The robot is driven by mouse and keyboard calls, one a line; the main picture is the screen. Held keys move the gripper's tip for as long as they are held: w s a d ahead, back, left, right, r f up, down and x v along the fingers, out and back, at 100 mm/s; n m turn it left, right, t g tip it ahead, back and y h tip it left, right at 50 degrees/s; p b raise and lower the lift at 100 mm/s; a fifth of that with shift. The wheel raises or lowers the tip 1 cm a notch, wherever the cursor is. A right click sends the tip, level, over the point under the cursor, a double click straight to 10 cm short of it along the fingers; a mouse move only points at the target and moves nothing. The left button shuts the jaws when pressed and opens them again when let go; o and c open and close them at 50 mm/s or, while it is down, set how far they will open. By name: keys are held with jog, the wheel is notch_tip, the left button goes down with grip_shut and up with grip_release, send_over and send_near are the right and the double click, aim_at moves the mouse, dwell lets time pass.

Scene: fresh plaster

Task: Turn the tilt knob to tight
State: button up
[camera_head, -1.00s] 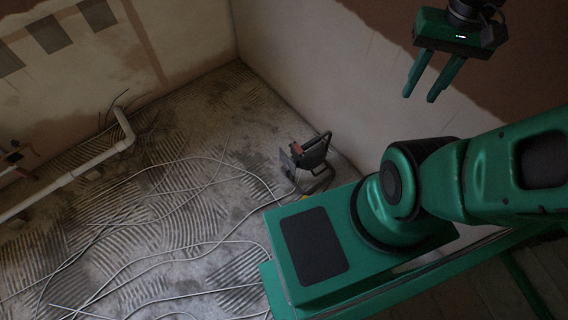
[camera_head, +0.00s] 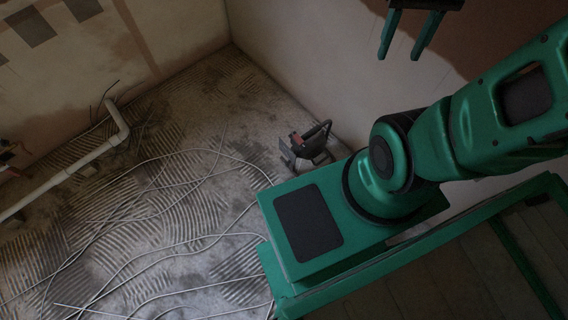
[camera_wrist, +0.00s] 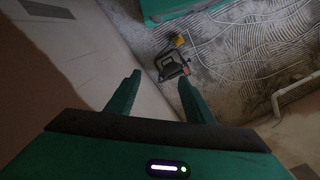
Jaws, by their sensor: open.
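A small dark work lamp or tool with a frame-like handle (camera_head: 310,146) stands on the floor near the wall corner, with a reddish part on it. It also shows in the wrist view (camera_wrist: 171,66), between and beyond my fingertips. The tilt knob itself is too small to make out. My gripper (camera_head: 403,55) is in the upper right of the head view, high above the floor and well apart from the lamp. Its two green fingers (camera_wrist: 158,80) are spread with nothing between them.
Several pale cables (camera_head: 150,262) lie loose across the ridged floor (camera_head: 180,215). A white pipe (camera_head: 88,160) runs along the left. The plastered wall (camera_head: 310,65) rises close behind the lamp. A yellow item (camera_wrist: 179,40) lies beside the lamp.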

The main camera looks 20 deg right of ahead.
jog(key=w+a+f+n+g+h, duration=0.1)
jog(key=w+a+f+n, duration=0.35)
jog(key=w+f, duration=0.65)
jog(key=w+a+f+n+h, duration=0.1)
jog(key=w+a+f+n, duration=0.2)
jog(key=w+f+n, duration=0.7)
jog(key=w+a+f+n+h, duration=0.1)
jog(key=w+a+f, duration=0.3)
jog(key=f, duration=0.5)
jog(key=w+a+f+n, duration=0.1)
jog(key=w+a+f, duration=0.25)
jog(key=f, duration=0.55)
jog(key=n+t+h, duration=0.1)
jog(key=n, duration=0.9)
send_near(285, 163)
jog(key=shift+m+t, duration=0.25)
jog(key=shift+t, duration=0.05)
jog(key=x, duration=1)
jog(key=shift+s, duration=0.15)
jog(key=c, duration=1)
